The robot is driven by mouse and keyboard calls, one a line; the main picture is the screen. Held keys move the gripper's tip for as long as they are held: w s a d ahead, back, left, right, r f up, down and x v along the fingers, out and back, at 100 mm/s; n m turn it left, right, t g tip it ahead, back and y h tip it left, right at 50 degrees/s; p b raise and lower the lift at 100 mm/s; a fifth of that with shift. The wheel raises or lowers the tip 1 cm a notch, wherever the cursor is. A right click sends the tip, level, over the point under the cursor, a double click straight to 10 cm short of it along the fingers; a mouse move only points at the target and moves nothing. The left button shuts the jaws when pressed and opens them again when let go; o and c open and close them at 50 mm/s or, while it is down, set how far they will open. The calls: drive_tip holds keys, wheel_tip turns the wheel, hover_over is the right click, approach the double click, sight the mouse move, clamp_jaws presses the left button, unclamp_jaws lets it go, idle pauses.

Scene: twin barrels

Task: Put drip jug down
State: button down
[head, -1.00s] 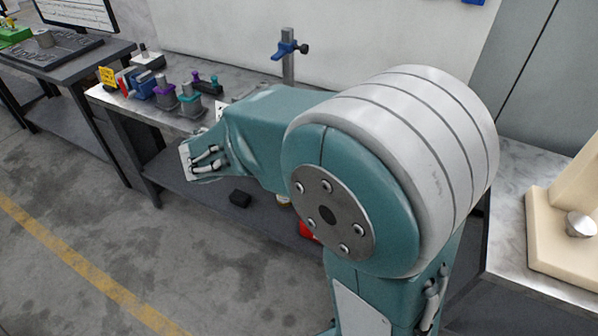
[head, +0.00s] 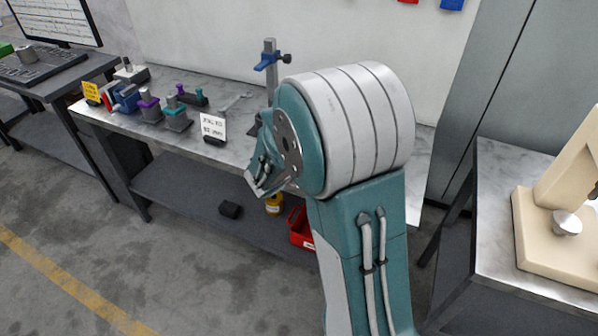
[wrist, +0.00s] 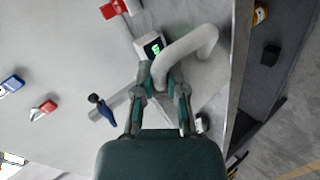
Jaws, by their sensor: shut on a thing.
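My gripper (wrist: 160,78) shows in the wrist view. Its two teal and grey fingers close around a pale, curved, tube-like piece, which I take for part of the drip jug (wrist: 198,44). The piece arches up and right from between the fingertips. The fingers hide its lower end, and I cannot tell whether it touches the bench. In the head view my arm hides the gripper and the jug. A white box with a lit green digit (wrist: 151,44) is just beyond the fingertips. The steel bench top (head: 158,133) lies behind my arm.
A stand with a blue clamp (head: 270,62) rises behind my wrist. A white sign (head: 213,126) and several small coloured fixtures (head: 148,105) stand on the bench's left. A red bin (head: 300,228) and yellow container (head: 274,204) are below. A cream machine (head: 545,232) is right.

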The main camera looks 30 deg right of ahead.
drive_tip(key=shift+f, duration=1.6)
drive_tip(key=c, duration=0.7)
unclamp_jaws()
